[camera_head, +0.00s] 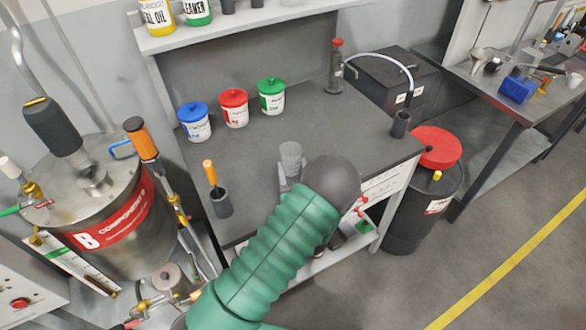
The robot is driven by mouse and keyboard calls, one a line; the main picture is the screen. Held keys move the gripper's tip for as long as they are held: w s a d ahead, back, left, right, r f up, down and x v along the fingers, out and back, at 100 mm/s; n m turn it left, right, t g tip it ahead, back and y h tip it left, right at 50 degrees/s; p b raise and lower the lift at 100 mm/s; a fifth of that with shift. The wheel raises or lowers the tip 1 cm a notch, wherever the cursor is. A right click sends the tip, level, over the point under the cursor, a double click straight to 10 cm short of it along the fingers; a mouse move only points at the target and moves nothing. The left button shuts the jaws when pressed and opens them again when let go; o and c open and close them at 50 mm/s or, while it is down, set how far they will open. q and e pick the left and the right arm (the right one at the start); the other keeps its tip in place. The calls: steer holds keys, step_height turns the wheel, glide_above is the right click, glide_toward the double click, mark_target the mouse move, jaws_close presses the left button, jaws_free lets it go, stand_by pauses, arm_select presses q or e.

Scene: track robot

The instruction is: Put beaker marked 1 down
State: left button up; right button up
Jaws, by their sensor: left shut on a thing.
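A clear beaker (291,157) stands upright over the front part of the dark-topped workbench (320,135). Its marking cannot be read. My left gripper (285,178) is shut on the beaker; its jaws are mostly hidden behind the grey end of my green-sleeved left arm. The arm also hides the beaker's lower part, so I cannot tell if its base touches the bench. My right gripper is not in view.
White tubs with blue (195,125), red (234,110) and green (271,99) lids stand at the back left. A dark cup with an orange-handled tool (219,198) stands front left. A small black cup (401,125) stands right. The bench's middle is clear.

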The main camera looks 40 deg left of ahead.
arm_select(q)
steer(key=shift+a, duration=0.35)
steer(key=o, duration=1.2)
steer(key=shift+s+a+f, duration=0.1)
steer(key=shift+s+a, duration=0.1)
steer(key=shift+a, duration=0.2)
steer(key=shift+s+a+f, duration=0.1)
steer(key=shift+s+a, duration=0.05)
steer(key=shift+a, duration=0.25)
steer(key=shift+o, duration=1.2)
steer(key=shift+a, duration=0.15)
steer(key=shift+w+d, duration=0.1)
steer(key=shift+d, duration=0.25)
steer(key=shift+d+r, duration=0.2)
steer(key=shift+d, duration=0.35)
steer(key=v, duration=0.5)
steer(key=b+v, duration=0.1)
steer(key=v, duration=0.5)
steer(key=shift+s+a, duration=0.2)
steer(key=shift+s, duration=0.1)
steer(key=shift+s+d, duration=0.1)
steer(key=shift+d, duration=0.3)
steer(key=shift+a, duration=0.1)
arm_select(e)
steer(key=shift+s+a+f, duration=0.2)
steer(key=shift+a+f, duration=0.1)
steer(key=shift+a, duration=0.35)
